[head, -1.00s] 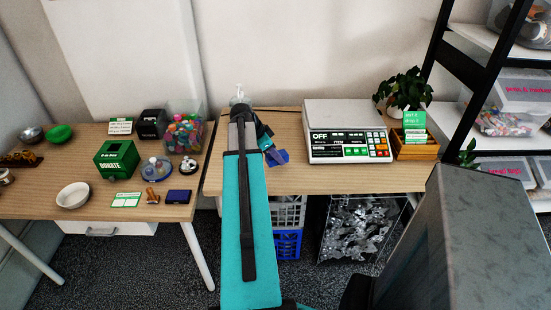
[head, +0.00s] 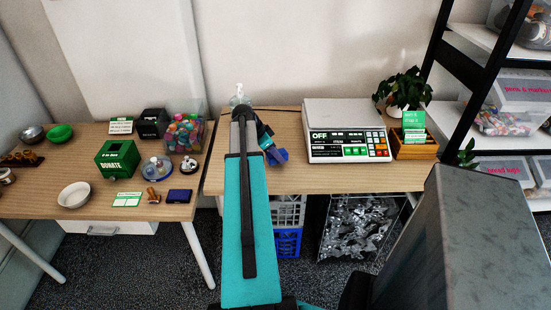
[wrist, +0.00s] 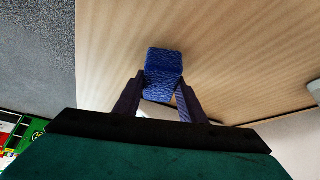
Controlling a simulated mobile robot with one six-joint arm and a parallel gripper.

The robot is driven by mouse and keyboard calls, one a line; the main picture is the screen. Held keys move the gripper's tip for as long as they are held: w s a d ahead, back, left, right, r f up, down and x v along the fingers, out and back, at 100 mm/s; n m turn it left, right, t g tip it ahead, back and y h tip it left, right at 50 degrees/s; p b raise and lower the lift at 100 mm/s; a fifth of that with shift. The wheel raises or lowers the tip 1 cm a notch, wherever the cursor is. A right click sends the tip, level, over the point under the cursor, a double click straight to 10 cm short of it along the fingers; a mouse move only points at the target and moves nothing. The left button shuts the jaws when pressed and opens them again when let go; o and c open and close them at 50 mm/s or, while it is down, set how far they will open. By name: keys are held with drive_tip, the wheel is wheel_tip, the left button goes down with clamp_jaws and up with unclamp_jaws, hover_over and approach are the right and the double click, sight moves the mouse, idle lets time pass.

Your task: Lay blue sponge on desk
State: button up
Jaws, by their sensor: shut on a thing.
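The blue sponge (wrist: 164,66) is between the fingers of my gripper (wrist: 160,92) in the wrist view, with the wood desk surface behind it. My gripper is shut on it. In the head view the sponge (head: 277,156) shows at the end of my teal arm, over the wood desk (head: 225,178), left of the scale. I cannot tell whether the sponge touches the desk or is just above it.
A scale (head: 348,132) reading OFF stands right of the sponge, with a plant (head: 404,90) and a wooden box (head: 414,150) beyond. A clear bottle (head: 239,97) stands behind my arm. The desk front between arm and scale is clear.

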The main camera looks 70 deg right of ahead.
drive_tip(key=shift+f, duration=0.9)
drive_tip(key=shift+f, duration=0.15)
drive_tip(key=o, duration=0.9)
drive_tip(key=shift+r, duration=0.25)
drive_tip(key=b+v, duration=0.1)
drive_tip(key=v, duration=1)
drive_tip(key=shift+w+a+r, duration=0.15)
drive_tip(key=shift+r, duration=0.2)
